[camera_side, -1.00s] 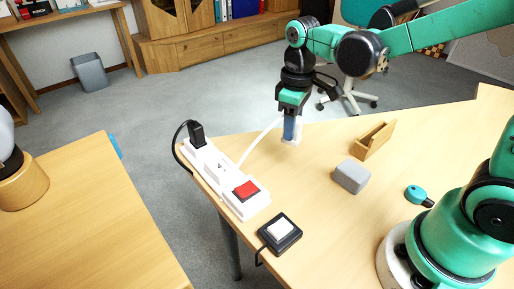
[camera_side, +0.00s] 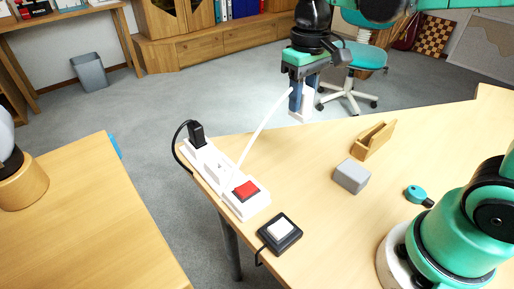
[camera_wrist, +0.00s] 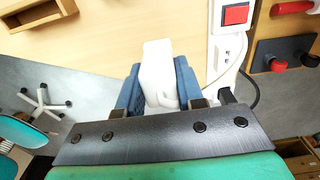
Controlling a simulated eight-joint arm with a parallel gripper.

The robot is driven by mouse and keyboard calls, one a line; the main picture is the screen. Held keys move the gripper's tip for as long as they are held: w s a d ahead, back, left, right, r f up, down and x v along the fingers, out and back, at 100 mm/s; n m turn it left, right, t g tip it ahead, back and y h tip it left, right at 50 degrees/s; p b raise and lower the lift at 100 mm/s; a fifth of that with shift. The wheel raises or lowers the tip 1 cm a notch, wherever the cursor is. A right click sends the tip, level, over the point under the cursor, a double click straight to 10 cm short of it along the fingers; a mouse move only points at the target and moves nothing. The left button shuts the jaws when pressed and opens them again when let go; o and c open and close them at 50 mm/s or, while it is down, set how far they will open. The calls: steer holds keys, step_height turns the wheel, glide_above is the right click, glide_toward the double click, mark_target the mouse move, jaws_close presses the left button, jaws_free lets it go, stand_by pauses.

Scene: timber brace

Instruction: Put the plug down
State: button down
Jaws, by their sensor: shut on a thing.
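My gripper (camera_side: 298,92) is shut on the white plug (camera_side: 307,104). It holds the plug in the air above the table's far edge. In the wrist view the plug (camera_wrist: 158,75) sits between the two blue fingers of my gripper (camera_wrist: 157,88). A white cord (camera_side: 266,124) runs from the plug down to the white power strip (camera_side: 201,158) on the table's left edge. The table top (camera_side: 300,190) is below and nearer than the plug. The plug's prongs cannot be made out.
A black plug (camera_side: 196,133) is in the strip's far end, and a red switch (camera_side: 246,190) is at its near end. A black-framed white button (camera_side: 281,230), a grey block (camera_side: 351,176), a wooden holder (camera_side: 374,139) and a teal key-like object (camera_side: 418,195) lie on the table. The table's middle is clear.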

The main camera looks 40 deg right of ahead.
step_height(320, 180, down, 13)
steer(key=shift+r, duration=0.1)
stand_by(0.4)
steer(key=shift+f, duration=0.3)
steer(key=c, duration=0.5)
jaws_free()
steer(key=shift+c, duration=0.2)
step_height(320, 180, up, 12)
steer(key=shift+r, duration=0.15)
steer(key=shift+s+r+t, duration=0.2)
steer(key=shift+s+t, duration=0.15)
steer(key=shift+t, duration=0.05)
steer(key=shift+s+f+t, duration=0.2)
steer(key=shift+s+t, duration=0.5)
steer(key=shift+t, duration=0.5)
steer(key=t, duration=0.2)
steer(key=s+f+t, duration=0.1)
steer(key=t, duration=0.1)
steer(key=shift+s+f, duration=0.15)
